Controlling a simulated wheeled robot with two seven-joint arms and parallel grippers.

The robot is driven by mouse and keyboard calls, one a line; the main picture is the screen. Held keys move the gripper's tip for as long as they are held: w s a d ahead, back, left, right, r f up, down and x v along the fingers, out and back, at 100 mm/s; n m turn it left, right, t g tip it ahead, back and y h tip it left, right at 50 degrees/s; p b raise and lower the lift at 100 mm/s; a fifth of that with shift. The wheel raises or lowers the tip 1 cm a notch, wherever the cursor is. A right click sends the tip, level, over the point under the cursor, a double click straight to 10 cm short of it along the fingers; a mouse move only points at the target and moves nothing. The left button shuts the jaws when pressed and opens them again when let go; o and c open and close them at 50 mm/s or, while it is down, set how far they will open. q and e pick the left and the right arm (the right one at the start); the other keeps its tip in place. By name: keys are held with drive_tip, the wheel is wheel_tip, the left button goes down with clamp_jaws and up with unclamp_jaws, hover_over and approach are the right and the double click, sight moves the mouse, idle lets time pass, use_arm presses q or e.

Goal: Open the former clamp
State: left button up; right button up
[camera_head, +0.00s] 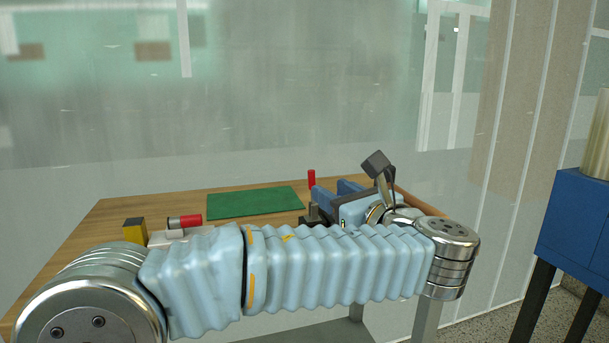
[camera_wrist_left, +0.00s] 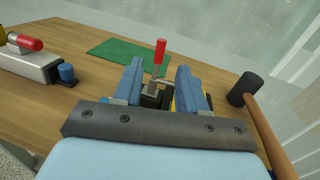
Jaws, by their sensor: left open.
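A clamp with an upright red handle (camera_head: 311,178) stands on the wooden table, and its handle also shows in the left wrist view (camera_wrist_left: 161,54). My left gripper (camera_head: 332,188) is open, with its blue fingers (camera_wrist_left: 159,72) on either side of this clamp in the wrist view. The clamp's dark base is partly hidden; I cannot tell whether the fingers touch it. A second clamp with a red handle lying flat (camera_head: 190,220) sits on a grey metal block (camera_wrist_left: 30,66) to the left. My right gripper is not in view.
A green mat (camera_head: 255,202) lies behind the clamps. A mallet with a black head (camera_wrist_left: 244,89) is right of the fingers. A yellow and black block (camera_head: 135,231) stands at left. A blue cabinet (camera_head: 575,220) stands at right. Bare table (camera_wrist_left: 70,103) shows left of the gripper.

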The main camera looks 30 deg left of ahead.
sight(314, 180)
use_arm(q)
drive_tip(key=x, duration=1)
drive_tip(key=shift+a, duration=0.1)
drive_tip(key=shift+f, duration=0.1)
clamp_jaws()
